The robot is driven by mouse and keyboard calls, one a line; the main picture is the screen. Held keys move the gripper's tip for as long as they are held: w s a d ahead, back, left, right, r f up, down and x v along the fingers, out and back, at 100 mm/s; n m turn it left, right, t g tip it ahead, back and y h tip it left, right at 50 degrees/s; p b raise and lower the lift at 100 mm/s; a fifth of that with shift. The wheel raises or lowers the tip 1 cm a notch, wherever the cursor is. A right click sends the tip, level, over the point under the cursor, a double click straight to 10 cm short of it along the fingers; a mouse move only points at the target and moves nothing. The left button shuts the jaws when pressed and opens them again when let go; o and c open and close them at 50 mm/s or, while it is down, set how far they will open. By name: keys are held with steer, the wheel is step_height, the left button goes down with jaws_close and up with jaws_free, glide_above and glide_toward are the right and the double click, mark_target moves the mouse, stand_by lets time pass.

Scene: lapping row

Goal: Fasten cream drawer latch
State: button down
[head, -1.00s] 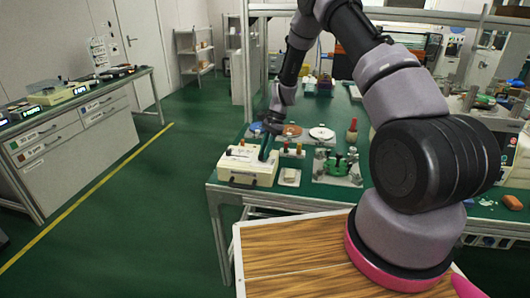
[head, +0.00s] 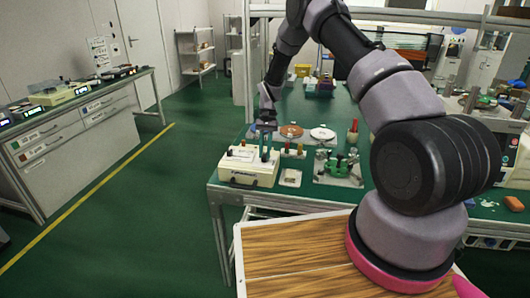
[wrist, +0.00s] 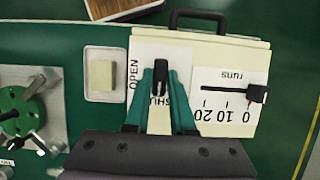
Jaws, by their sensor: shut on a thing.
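The cream drawer unit (head: 240,176) stands at the near left corner of the green bench. In the wrist view its cream case (wrist: 212,50) has a black handle at the top edge and a white plate (wrist: 146,52) marked OPEN and, partly covered, SHUT. A black latch lever (wrist: 159,76) stands on that plate. My gripper (wrist: 160,80) is shut on the lever, with a teal finger on each side. In the head view my gripper (head: 265,152) points down at the unit's top. My fingers hide the lever's base and part of the lettering.
A black slider (wrist: 257,93) sits on a "runs" scale beside the latch plate. A small tray with a cream block (wrist: 101,74) lies next to the unit. A green fixture (head: 339,166) stands on the bench to the right.

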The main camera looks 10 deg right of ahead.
stand_by(0.5)
steer(key=c, duration=0.8)
jaws_free()
steer(key=shift+o, duration=0.2)
steer(key=v, duration=1.1)
steer(key=shift+a+f, duration=0.1)
